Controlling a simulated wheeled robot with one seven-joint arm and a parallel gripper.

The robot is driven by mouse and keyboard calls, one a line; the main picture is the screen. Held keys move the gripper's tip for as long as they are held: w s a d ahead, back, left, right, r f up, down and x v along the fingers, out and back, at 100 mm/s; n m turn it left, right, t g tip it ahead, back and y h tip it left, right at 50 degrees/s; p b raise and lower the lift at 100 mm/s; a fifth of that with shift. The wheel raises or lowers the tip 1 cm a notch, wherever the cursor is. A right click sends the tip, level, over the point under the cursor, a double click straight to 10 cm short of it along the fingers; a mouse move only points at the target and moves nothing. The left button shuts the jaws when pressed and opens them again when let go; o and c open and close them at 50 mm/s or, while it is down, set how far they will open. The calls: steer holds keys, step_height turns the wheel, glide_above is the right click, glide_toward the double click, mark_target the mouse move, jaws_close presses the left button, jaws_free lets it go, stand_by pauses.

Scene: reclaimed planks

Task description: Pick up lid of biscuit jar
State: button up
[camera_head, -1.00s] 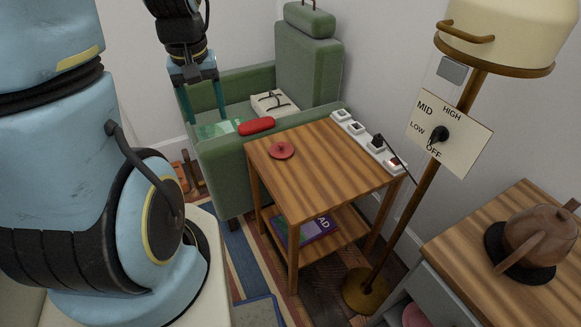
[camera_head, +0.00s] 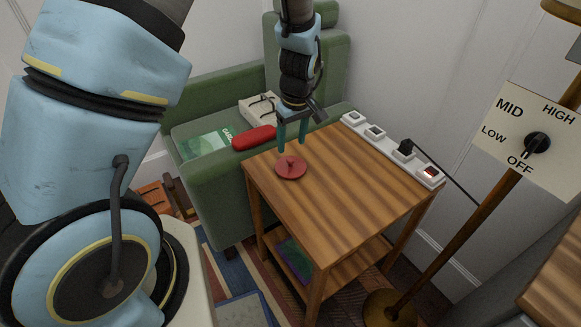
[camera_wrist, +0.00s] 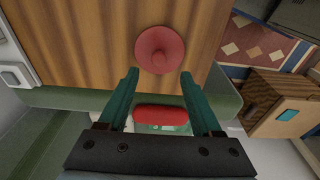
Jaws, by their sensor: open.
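The lid (camera_head: 291,167) is a small red disc with a knob in its middle. It lies on the wooden side table (camera_head: 345,195), near the table's far left corner. In the wrist view the lid (camera_wrist: 160,49) lies just beyond the fingertips, roughly centred between them. My gripper (camera_head: 292,148) is open and empty, with its two teal fingers pointing down above and just behind the lid. The fingers (camera_wrist: 159,74) also show apart in the wrist view. I cannot make out a biscuit jar.
A green armchair (camera_head: 215,112) stands behind the table, with a red case (camera_head: 254,138), a green book (camera_head: 206,145) and a pale box on it. A power strip (camera_head: 395,147) runs along the table's far right edge. A lamp with a dial panel (camera_head: 530,135) stands at right.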

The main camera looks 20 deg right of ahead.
mark_target(291, 158)
steer(key=shift+w+f+p, duration=0.2)
steer(key=shift+f+p, duration=0.05)
steer(key=shift+f, duration=1.3)
steer(key=shift+w+f+p, duration=0.15)
steer(key=shift+f+p, duration=0.1)
steer(key=shift+f, duration=1.25)
jaws_close()
